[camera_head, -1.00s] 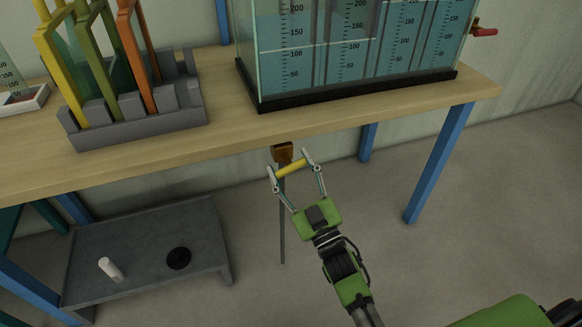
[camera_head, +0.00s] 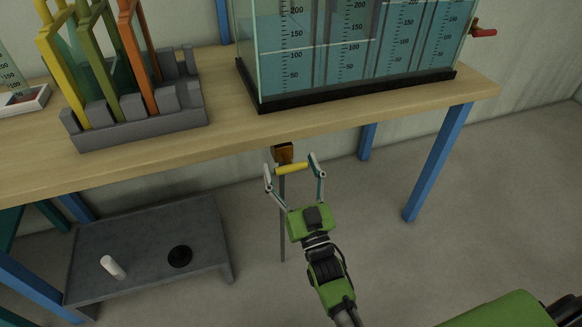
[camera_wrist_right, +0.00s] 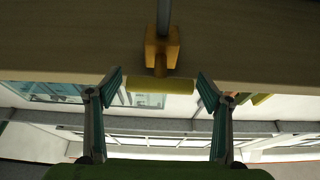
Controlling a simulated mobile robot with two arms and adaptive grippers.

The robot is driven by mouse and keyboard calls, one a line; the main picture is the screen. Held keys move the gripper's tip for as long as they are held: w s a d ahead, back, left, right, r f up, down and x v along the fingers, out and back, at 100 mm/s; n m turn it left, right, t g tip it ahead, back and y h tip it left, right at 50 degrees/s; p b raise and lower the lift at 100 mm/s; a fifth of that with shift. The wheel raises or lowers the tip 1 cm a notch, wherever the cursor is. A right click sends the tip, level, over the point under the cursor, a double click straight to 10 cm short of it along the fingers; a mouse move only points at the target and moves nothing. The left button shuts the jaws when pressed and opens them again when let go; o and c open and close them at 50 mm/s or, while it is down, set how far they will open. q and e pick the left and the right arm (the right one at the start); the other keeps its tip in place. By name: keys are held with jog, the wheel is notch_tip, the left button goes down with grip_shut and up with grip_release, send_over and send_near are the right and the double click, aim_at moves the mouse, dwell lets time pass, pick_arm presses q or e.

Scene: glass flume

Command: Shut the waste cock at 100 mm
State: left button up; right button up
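The waste cock (camera_head: 282,152) is a brass-coloured body under the bench's front edge, with a thin grey pipe (camera_head: 282,225) below. Its yellow bar handle (camera_head: 292,169) lies nearly level across the picture. My right gripper (camera_head: 291,165) is open, one finger beyond each end of the handle. In the right wrist view the handle (camera_wrist_right: 160,86) sits between the fingertips (camera_wrist_right: 159,83), with a small gap at each end. The glass flume (camera_head: 350,65) holds bluish water; a level line shows near the 100 marks, its exact reading unclear. My left gripper is not in view.
The wooden bench top (camera_head: 225,120) overhangs the cock. A grey rack (camera_head: 140,130) with coloured frames stands left on it. A low grey shelf (camera_head: 140,235) below bears a white cylinder (camera_head: 113,267) and a black disc (camera_head: 180,256). Blue legs stand at right; the floor between is clear.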

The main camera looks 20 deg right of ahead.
jog(key=shift+s+f, duration=0.1)
jog(key=v, duration=1.1)
jog(key=shift+s, duration=0.35)
jog(key=shift+f, duration=0.2)
